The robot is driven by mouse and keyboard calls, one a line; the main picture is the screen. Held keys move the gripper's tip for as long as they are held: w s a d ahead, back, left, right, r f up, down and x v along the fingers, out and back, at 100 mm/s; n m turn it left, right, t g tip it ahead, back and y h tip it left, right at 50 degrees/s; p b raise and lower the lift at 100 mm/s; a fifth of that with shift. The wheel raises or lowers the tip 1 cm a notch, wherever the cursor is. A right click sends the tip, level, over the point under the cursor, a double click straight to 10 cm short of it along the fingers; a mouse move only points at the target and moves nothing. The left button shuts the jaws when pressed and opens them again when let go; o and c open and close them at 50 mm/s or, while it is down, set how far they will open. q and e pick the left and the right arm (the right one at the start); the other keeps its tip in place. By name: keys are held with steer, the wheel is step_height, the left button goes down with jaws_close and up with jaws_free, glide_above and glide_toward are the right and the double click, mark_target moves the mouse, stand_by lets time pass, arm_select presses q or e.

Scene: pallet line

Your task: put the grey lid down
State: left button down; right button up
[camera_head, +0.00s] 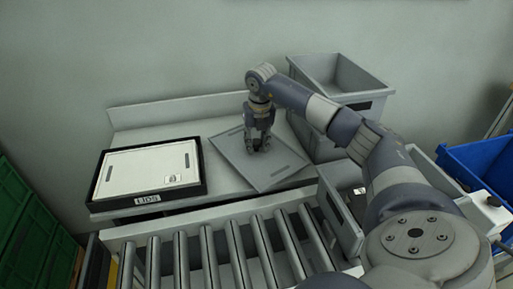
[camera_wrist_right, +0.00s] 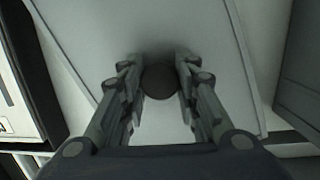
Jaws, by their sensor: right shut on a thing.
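The grey lid (camera_head: 283,177) is a flat square plate in the middle of the head view, turned at an angle over the grey side table. My right gripper (camera_head: 259,143) is above its middle. In the right wrist view my right gripper (camera_wrist_right: 160,85) is shut on the dark round knob (camera_wrist_right: 159,81) of the lid (camera_wrist_right: 215,45). The lid's front corner reaches near the table's front edge. I cannot tell whether the lid touches the table. My left gripper is not in view.
A black tray (camera_head: 204,178) marked LIDS holds a pale lid left of the grey lid. A tall grey crate (camera_head: 307,72) stands behind right. The roller conveyor (camera_head: 210,255) runs in front, with a grey crate (camera_head: 338,215) on it. A blue bin (camera_head: 482,165) is far right.

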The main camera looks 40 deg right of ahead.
mark_target(259, 154)
step_height(259, 154, down, 3)
steer(key=shift+r, duration=0.2)
steer(key=shift+f, duration=0.1)
steer(key=o, duration=1.2)
steer(key=shift+c, duration=0.2)
steer(key=shift+r, duration=0.25)
step_height(259, 154, up, 12)
steer(key=s, duration=0.2)
steer(key=shift+a+f+b, duration=0.15)
steer(key=shift+a+b, duration=0.15)
steer(key=shift+a, duration=0.1)
